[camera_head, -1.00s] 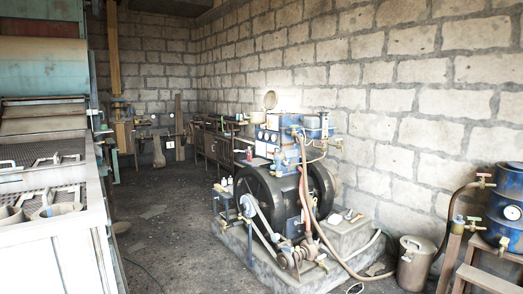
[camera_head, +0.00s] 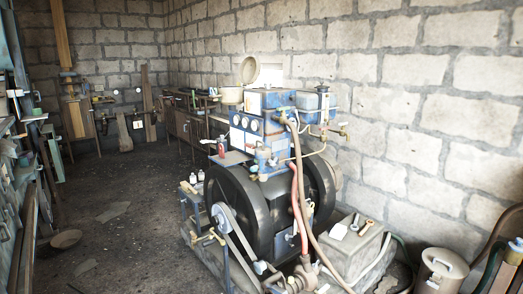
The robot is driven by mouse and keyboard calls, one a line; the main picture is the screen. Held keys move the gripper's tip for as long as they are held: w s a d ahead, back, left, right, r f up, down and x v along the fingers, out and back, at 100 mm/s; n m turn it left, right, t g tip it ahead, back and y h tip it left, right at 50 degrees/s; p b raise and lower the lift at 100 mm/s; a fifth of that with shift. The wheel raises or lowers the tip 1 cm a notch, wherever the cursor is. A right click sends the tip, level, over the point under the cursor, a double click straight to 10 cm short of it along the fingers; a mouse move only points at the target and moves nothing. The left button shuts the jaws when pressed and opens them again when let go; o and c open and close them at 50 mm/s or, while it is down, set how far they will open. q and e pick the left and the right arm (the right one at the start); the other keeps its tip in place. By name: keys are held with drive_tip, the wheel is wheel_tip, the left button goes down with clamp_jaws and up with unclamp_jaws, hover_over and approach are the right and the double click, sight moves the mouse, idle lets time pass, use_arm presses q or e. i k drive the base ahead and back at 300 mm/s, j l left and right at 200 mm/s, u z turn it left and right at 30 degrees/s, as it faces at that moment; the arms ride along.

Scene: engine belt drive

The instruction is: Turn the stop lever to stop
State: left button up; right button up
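The blue engine (camera_head: 247,139) stands in the middle of the head view, with gauges on its side. A large black flywheel (camera_head: 246,205) and a belt (camera_head: 240,252) are at its near lower side. Brown and red hoses (camera_head: 296,190) run down its front. A small red item (camera_head: 221,148) sits at the engine's left side; I cannot tell what it is. Several small fittings are on the engine, and I cannot single out the stop lever among them. Neither of my grippers is in view.
A lidded metal can (camera_head: 440,270) stands at the lower right. Tools lie on the concrete base (camera_head: 352,250) right of the engine. A block wall (camera_head: 420,120) is close behind. The floor (camera_head: 120,225) left of the engine is mostly open, with a shallow pan (camera_head: 66,239).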

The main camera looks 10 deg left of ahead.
sight(252, 145)
drive_tip(key=i+j, duration=0.2)
drive_tip(key=j, duration=0.2)
drive_tip(key=i+j+u, duration=0.1)
drive_tip(key=i+j, duration=0.35)
drive_tip(key=j, duration=0.25)
